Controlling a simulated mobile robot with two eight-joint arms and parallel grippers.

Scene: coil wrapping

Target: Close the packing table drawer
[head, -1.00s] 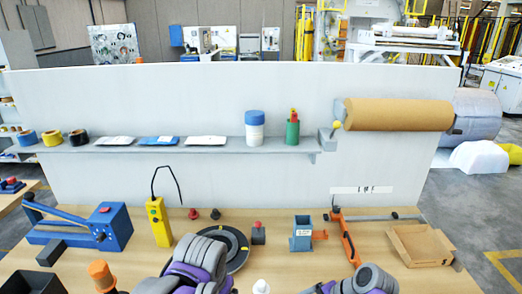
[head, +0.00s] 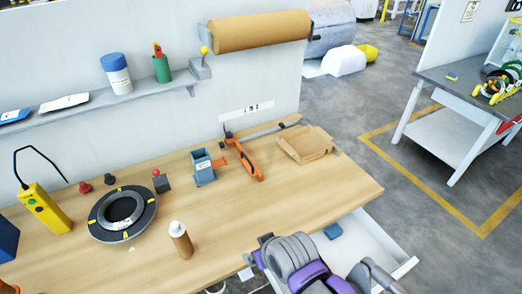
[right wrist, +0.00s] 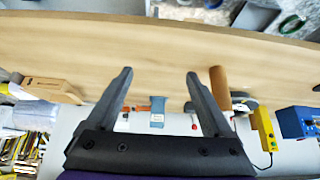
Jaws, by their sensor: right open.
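The packing table (head: 335,190) has a light wood top. Its white drawer (head: 375,240) stands pulled out from the front edge at the lower right of the head view, with a blue item (head: 333,231) inside. My right arm covers the drawer's near left part. My right gripper (right wrist: 158,73) is open and empty in the right wrist view, its two dark fingers wide apart with the tabletop beyond them. In the head view its fingertips cannot be made out. My left gripper is not in view.
A grey side table (head: 455,100) stands at the right. Floor between the tables is clear.

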